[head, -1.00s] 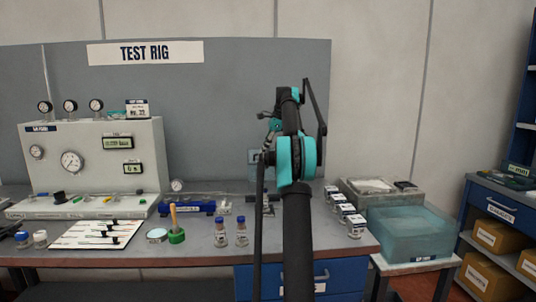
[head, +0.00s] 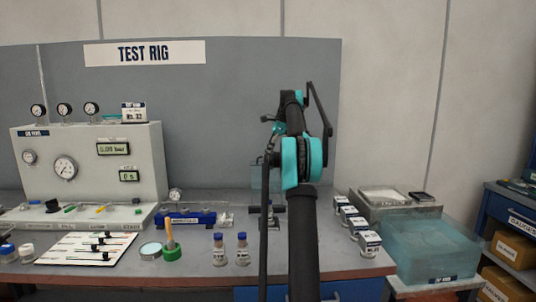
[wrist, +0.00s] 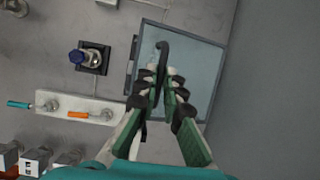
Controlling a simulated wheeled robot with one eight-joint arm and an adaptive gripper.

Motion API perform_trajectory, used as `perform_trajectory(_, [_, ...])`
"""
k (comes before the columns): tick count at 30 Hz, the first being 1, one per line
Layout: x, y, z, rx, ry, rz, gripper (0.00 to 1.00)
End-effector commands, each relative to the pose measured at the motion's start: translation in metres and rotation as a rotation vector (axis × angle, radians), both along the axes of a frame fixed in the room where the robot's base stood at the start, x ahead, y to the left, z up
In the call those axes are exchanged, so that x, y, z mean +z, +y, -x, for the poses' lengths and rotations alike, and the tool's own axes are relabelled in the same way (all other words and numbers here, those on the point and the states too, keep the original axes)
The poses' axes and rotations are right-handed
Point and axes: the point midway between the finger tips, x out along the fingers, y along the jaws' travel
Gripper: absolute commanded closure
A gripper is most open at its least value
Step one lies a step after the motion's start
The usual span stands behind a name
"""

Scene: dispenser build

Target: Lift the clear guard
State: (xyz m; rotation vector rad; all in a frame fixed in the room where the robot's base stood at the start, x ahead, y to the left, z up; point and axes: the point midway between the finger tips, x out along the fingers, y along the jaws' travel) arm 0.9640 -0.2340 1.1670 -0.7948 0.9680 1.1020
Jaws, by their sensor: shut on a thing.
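The clear guard (wrist: 207,62) shows in the wrist view as a pale see-through panel with a thin dark edge. A black bent handle (wrist: 163,47) lies over its left part. My gripper (wrist: 164,76) has its green and black fingers closed together on this handle. In the head view part of the guard (head: 261,176) shows faintly beside my arm, at the back of the bench. My arm hides the gripper and most of the guard there. I cannot tell how far the guard is off the bench.
Left of the guard in the wrist view, a blue-topped part (wrist: 77,57) sits in a dark square fixture. In the head view, two blue-capped bottles (head: 242,250) stand near the front, and small labelled boxes (head: 352,220) stand to the right.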

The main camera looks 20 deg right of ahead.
Motion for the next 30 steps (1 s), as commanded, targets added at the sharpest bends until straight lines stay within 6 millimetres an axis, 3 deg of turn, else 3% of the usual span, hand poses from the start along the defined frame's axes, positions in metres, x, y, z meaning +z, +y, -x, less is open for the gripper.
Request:
perform_trajectory(7, [0.001,0.000,0.000,0.000,-0.001,-0.001,1.00])
perform_trajectory(9, [0.001,0.000,0.000,0.000,-0.001,-0.001,0.85])
perform_trajectory(13, [0.001,0.000,0.000,0.000,-0.001,-0.001,0.71])
perform_trajectory(23, [0.002,-0.001,0.000,0.000,-0.001,-0.001,0.71])
perform_trajectory(30, [0.023,-0.010,0.003,-0.002,0.000,-0.001,0.71])
